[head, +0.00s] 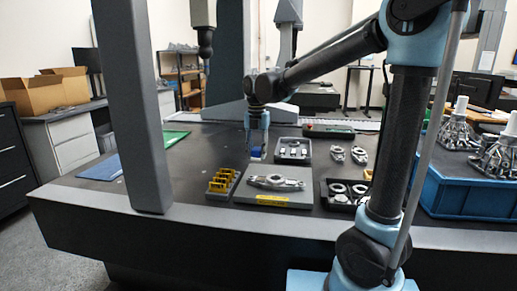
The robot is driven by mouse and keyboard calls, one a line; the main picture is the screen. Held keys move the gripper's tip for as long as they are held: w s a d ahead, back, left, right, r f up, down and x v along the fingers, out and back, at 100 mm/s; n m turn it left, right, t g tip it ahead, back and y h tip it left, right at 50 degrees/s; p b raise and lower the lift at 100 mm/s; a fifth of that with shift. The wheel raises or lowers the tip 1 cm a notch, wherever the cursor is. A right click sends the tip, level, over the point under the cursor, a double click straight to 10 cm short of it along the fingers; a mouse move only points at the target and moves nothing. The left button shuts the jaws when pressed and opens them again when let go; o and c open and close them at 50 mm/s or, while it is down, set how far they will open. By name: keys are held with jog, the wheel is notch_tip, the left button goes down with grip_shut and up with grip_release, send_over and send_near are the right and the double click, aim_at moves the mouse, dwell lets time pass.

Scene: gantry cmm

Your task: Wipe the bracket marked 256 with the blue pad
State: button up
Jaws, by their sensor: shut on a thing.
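My gripper (257,148) points down over the middle of the dark table, shut on a small blue block that looks like the blue pad (257,154). It is behind and a little left of a silver bracket (275,182), apart from it. That bracket lies flat on a grey plate (245,195) with a yellow label on its front; the writing is too small to read. Two more silver brackets, one (337,153) and another (359,155), lie on the table to the right. I cannot tell which bracket is marked 256.
A yellow slotted rack (222,179) stands left of the plate. A grey tray (279,158) with pale parts is behind it, and a black tray (327,202) with rings is to the right. A grey column (132,100) rises at left. A blue crate (470,201) stands at right.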

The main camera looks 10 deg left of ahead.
jog(key=shift+f, duration=1)
jog(key=shift+w+d, duration=0.1)
jog(key=shift+d, duration=0.05)
jog(key=shift+w+d, duration=0.15)
jog(key=shift+d, duration=0.15)
